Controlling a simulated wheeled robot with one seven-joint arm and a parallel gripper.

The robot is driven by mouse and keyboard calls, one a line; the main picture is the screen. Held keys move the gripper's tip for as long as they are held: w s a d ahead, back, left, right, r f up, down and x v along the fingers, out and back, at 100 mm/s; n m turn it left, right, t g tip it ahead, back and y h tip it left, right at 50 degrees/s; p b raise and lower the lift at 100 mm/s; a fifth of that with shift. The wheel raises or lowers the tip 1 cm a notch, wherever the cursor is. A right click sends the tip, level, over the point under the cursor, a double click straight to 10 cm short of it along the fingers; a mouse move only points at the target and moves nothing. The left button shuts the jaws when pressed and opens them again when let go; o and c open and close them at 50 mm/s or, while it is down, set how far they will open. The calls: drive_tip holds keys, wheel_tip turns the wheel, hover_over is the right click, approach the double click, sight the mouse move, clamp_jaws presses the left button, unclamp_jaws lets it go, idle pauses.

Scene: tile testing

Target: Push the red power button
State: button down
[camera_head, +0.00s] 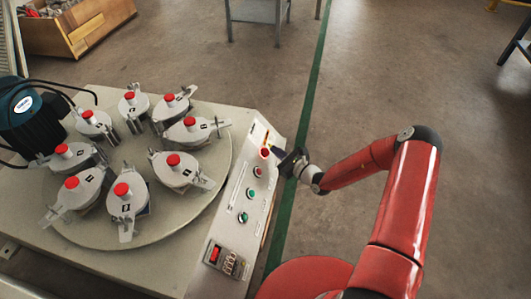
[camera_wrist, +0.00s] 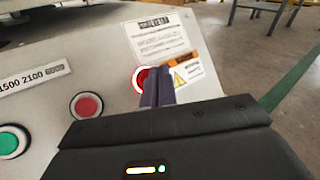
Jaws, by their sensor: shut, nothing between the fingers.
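A red button (camera_head: 265,153) with a pale ring sits near the far end of the slanted control panel (camera_head: 233,223). In the wrist view this red button (camera_wrist: 139,77) is partly hidden behind my fingertips. My gripper (camera_head: 279,153) is shut and empty, just right of the button in the head view. In the wrist view its dark fingers (camera_wrist: 158,76) are together and overlap the button's right side. I cannot tell whether they touch it. A second red button (camera_wrist: 86,104) lies to the left in the wrist view, with a green button (camera_wrist: 12,141) beyond it.
A red rocker switch (camera_head: 215,254) sits beside a small display (camera_head: 232,264) at the panel's near end. A round table (camera_head: 135,222) with several red-topped metal pots fills the left. A warning label (camera_wrist: 183,75) is beside the fingers. Open floor (camera_head: 400,80) lies to the right.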

drive_tip(key=shift+a+f, duration=0.1)
idle(0.6)
drive_tip(key=shift+w+a+f, duration=0.1)
drive_tip(key=shift+a+f, duration=0.1)
drive_tip(key=shift+a, duration=0.05)
drive_tip(key=shift+a+f, duration=0.25)
drive_tip(key=shift+a, duration=0.05)
idle(0.7)
drive_tip(key=shift+d+r, duration=0.1)
drive_tip(key=shift+d+r+p, duration=0.4)
drive_tip(key=shift+d+r, duration=0.05)
drive_tip(key=shift+d, duration=0.1)
drive_tip(key=shift+d+r, duration=0.1)
drive_tip(key=d+r+p, duration=0.1)
drive_tip(key=d, duration=0.1)
drive_tip(key=s+d+r+p, duration=0.1)
drive_tip(key=d+r+p, duration=0.1)
drive_tip(key=shift+d+r, duration=0.2)
drive_tip(key=shift+r, duration=0.1)
